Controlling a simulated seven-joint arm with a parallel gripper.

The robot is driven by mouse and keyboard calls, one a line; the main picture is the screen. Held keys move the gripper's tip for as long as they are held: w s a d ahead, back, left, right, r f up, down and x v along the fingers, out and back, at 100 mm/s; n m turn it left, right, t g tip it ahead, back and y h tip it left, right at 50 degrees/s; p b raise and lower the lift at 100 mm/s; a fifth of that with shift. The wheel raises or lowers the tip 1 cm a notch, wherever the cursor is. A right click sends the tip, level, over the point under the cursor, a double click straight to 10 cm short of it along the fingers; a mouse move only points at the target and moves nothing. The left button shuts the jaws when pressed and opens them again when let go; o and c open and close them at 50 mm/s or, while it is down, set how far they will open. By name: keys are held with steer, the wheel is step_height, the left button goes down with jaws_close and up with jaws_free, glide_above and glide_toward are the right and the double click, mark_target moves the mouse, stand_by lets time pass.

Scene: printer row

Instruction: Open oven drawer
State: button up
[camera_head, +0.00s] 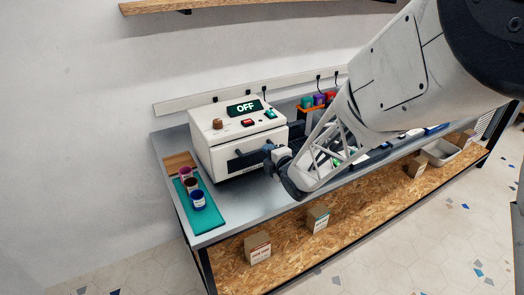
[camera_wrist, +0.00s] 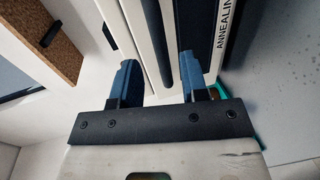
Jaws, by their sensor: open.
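The oven (camera_head: 228,133) is a white box on the bench with a display reading OFF, a red button and a green button on top. A dark handle (camera_head: 243,160) runs across its front drawer, which looks closed. My gripper (camera_head: 268,151) is at the right part of the oven front, partly hidden by my own arm. In the wrist view my gripper (camera_wrist: 161,72) is open, its two blue fingers pointing at the white oven front (camera_wrist: 128,25). A dark bar (camera_wrist: 157,35) lies between the fingers. I cannot tell whether they touch it. A label with "ANNEALIN" shows at the right.
The grey bench (camera_head: 240,205) holds a teal mat (camera_head: 205,212) with small jars at its left end. Colourful containers (camera_head: 318,100) stand right of the oven. Small boxes (camera_head: 257,247) sit on the lower wooden shelf. A wooden wall shelf (camera_head: 200,5) hangs above.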

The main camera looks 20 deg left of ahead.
mark_target(242, 142)
steer(key=shift+x, duration=2.55)
steer(key=shift+c, duration=0.2)
jaws_close()
